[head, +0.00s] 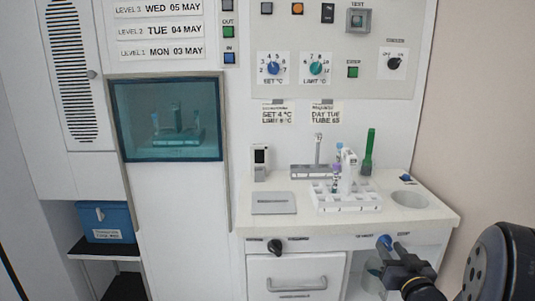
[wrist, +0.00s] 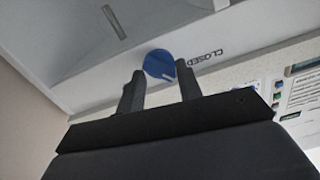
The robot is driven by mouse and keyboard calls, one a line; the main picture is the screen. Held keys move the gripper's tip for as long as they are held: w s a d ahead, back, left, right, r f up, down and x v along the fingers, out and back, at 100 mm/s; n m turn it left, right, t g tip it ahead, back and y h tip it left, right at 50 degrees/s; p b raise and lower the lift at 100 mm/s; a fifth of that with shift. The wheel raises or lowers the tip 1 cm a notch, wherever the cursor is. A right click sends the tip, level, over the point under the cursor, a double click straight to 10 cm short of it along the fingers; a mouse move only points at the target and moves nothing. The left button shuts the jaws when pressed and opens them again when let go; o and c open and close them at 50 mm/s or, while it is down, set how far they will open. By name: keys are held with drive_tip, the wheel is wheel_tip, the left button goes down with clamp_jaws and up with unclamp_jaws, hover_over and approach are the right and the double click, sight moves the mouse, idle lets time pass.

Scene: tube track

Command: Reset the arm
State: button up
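My gripper (head: 384,260) is at the lower right of the head view, in front of the counter's front panel. In the wrist view its two dark fingers (wrist: 160,78) stand apart with nothing held. A blue round knob (wrist: 160,64) shows just beyond and between the fingertips, beside the word CLOSED. The same blue knob (head: 384,241) is on the counter's front panel in the head view. I cannot tell whether the fingers touch it.
The counter (head: 420,217) carries a white tube rack (head: 345,203), a green tube (head: 368,150) and a grey plate (head: 273,203). A black knob (head: 275,246) and a drawer (head: 297,285) are to the left. A control panel (head: 335,30) is above.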

drive_tip(key=m+p, duration=0.6)
drive_tip(key=shift+r+p, duration=0.15)
drive_tip(key=shift+p, duration=0.2)
drive_tip(key=shift+m, duration=0.4)
drive_tip(key=s, duration=0.5)
drive_tip(key=shift+d+f, duration=0.15)
drive_tip(key=shift+f, duration=0.05)
drive_tip(key=shift+r, duration=0.1)
